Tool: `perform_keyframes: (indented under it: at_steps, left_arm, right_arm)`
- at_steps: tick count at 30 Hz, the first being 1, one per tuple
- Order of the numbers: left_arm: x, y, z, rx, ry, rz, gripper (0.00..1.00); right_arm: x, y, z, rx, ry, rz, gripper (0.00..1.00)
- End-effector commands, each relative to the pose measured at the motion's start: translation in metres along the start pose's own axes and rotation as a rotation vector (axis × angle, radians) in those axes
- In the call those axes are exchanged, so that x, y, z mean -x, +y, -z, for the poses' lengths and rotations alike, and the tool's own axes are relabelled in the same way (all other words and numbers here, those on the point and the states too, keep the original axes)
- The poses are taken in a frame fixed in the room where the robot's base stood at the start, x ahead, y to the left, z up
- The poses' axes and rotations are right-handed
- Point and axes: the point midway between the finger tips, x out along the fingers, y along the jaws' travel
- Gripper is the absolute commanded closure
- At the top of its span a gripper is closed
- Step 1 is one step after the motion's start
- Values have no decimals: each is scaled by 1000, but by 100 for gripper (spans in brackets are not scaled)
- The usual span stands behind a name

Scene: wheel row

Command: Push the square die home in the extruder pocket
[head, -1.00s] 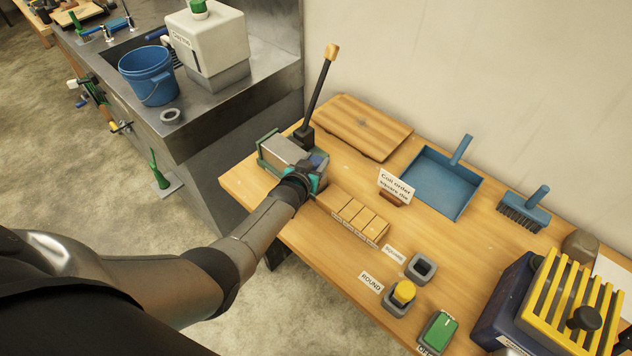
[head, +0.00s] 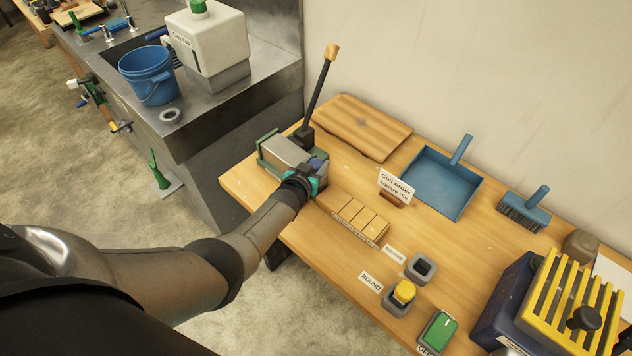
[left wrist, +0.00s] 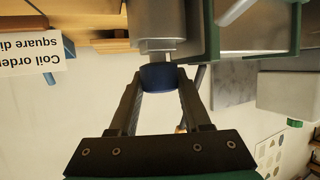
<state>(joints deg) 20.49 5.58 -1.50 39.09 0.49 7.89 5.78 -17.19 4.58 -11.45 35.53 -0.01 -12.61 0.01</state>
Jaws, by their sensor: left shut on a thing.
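The extruder (head: 284,152) stands at the table's left end, with its long lever (head: 318,90) upright. In the left wrist view its grey barrel (left wrist: 158,22) is at the top middle. My left gripper (head: 314,178) is at the extruder's near right end. In the left wrist view my left gripper (left wrist: 160,84) is shut on a blue die-like piece (left wrist: 160,77). A pale narrow part shows between this piece and the barrel end. The pocket itself is hidden, so I cannot tell how deep the piece sits. My right gripper is not in view.
A row of wooden blocks (head: 360,219) lies right of the gripper, with an order card (head: 396,186) behind it. The SQUARE holder (head: 421,268) looks empty; the ROUND holder has a yellow-topped piece (head: 404,292). A blue dustpan (head: 437,183) lies at the back.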

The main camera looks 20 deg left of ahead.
Motion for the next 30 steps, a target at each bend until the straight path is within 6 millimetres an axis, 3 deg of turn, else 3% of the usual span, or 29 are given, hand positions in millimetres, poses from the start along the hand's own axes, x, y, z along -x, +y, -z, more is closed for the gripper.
perform_keyframes:
  at_steps: [8, 9, 18, 23, 27, 30]
  left_arm:
    - [-1, 0, -2, 0, -1, 0, 100]
    - [-1, 0, -2, 0, 0, 0, 49]
    - [0, 0, -2, 0, -1, 0, 17]
    - [0, 0, -2, 0, -1, 0, 17]
    - [0, 0, -3, 0, -3, 0, 1]
    - [0, 0, -2, 0, -2, 0, 0]
  right_arm:
    - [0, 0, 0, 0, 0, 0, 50]
    - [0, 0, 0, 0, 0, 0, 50]
    - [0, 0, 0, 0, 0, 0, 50]
    - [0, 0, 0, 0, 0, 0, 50]
    - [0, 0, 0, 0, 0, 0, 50]
    - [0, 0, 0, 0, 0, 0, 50]
